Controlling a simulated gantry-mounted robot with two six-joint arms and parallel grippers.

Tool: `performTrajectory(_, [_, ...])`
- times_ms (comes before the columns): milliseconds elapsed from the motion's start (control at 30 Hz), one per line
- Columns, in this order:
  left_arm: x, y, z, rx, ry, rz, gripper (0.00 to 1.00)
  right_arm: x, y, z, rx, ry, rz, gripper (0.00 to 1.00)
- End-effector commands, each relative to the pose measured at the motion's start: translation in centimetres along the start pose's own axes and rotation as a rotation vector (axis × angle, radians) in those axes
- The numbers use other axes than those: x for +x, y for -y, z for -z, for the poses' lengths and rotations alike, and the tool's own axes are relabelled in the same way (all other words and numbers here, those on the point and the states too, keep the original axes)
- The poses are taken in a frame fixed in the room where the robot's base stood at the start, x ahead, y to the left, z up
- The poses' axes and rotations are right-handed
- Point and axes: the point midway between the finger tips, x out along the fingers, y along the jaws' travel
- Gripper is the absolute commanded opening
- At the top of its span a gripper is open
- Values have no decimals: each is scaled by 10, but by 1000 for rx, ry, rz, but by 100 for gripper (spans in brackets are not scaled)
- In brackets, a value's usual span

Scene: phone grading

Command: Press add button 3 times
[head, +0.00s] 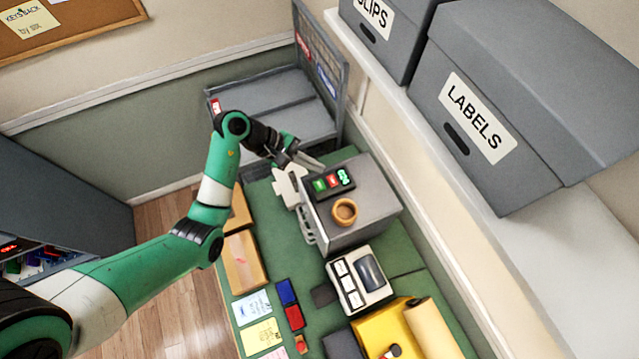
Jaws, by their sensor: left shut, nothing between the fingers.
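A small black panel (329,194) sits on top of a grey box (376,190) at the back of the green table. It has a green button (319,185), a red button (332,181) and a small lit green display (343,175). The labels on the buttons are too small to read, so I cannot tell which one is the add button. My left gripper (314,164) is shut and empty, just behind the panel and apart from the buttons as far as I can see. My right gripper is not in view.
A brown ring-shaped object (344,222) sits on the grey box in front of the panel. A white device (341,276) stands before it, with a yellow box (380,326) nearer. Cardboard boxes (242,262) line the left edge. A shelf with grey boxes (540,130) overhangs at right.

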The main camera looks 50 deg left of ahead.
Motion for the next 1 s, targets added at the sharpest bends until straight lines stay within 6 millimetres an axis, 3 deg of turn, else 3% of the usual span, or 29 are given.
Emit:
performTrajectory(100, [17,13,12,-1,0,1,0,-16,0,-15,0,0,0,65])
performTrajectory(400, [44,32,32,0,0,1,0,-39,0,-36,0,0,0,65])
performTrajectory(1000, [46,34,34,0,0,1,0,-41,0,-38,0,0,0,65])
